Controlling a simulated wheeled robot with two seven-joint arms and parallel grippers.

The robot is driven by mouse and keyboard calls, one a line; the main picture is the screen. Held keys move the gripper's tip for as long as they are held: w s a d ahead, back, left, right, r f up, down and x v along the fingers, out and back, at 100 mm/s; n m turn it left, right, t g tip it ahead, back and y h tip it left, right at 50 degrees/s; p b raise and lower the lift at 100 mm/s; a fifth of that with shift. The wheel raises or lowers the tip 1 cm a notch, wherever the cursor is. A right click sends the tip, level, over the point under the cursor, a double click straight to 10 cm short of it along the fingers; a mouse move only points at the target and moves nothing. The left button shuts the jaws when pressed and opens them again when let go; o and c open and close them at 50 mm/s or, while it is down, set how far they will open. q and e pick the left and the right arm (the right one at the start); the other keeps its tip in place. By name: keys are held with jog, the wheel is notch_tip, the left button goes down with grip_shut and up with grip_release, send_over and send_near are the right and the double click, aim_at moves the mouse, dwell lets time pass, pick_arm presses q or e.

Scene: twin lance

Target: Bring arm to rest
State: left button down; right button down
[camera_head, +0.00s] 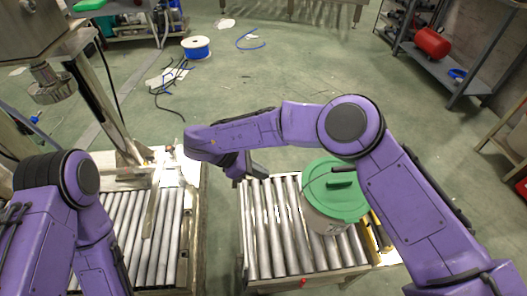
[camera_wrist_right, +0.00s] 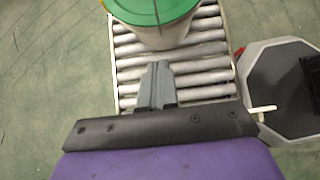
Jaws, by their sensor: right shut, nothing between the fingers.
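My right arm reaches in from the right in the head view and bends over the right roller conveyor (camera_head: 290,225). My right gripper (camera_head: 258,172) hangs above the conveyor's far left part, and it also shows in the right wrist view (camera_wrist_right: 158,72), shut with nothing between the fingers. A white bucket with a green lid (camera_head: 340,188) stands on the right conveyor, partly behind my right arm. The bucket also shows at the top of the wrist view (camera_wrist_right: 165,30), apart from the fingertips. My left arm is at the lower left, and its gripper is out of view.
A left roller conveyor (camera_head: 150,225) stands beside a machine column (camera_head: 100,105), with a gap between the conveyors. A blue spool (camera_head: 196,47) and loose cables lie on the floor behind. A shelf with a red tank (camera_head: 432,43) stands far right. The central floor is mostly clear.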

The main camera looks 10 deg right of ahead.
jog(key=w+d+f+n+t+p, duration=0.1)
jog(key=w+f+n+t, duration=0.2)
jog(key=n, duration=0.8)
jog(key=w+d+f+n+t, duration=0.15)
jog(key=n+t, duration=0.35)
jog(key=n, duration=0.5)
jog(key=s+d+f+n+t+y+p, duration=0.1)
jog(key=s+d+f+n+y+p, duration=0.2)
jog(key=s+n, duration=0.5)
jog(key=s+d+f+n+y+p, duration=0.1)
jog(key=s+d+f+n+y, duration=0.35)
jog(key=n, duration=0.75)
jog(key=s+d+r+n+g+h+p, duration=0.1)
jog(key=s+d+n+g+p, duration=0.1)
jog(key=s+d, duration=0.4)
jog(key=s+d+n+g+h+p, duration=0.1)
jog(key=s+d+n+g+p, duration=0.2)
jog(key=s+d, duration=0.4)
jog(key=s+n, duration=0.1)
jog(key=s, duration=0.6)
jog(key=shift+s+r+n, duration=0.4)
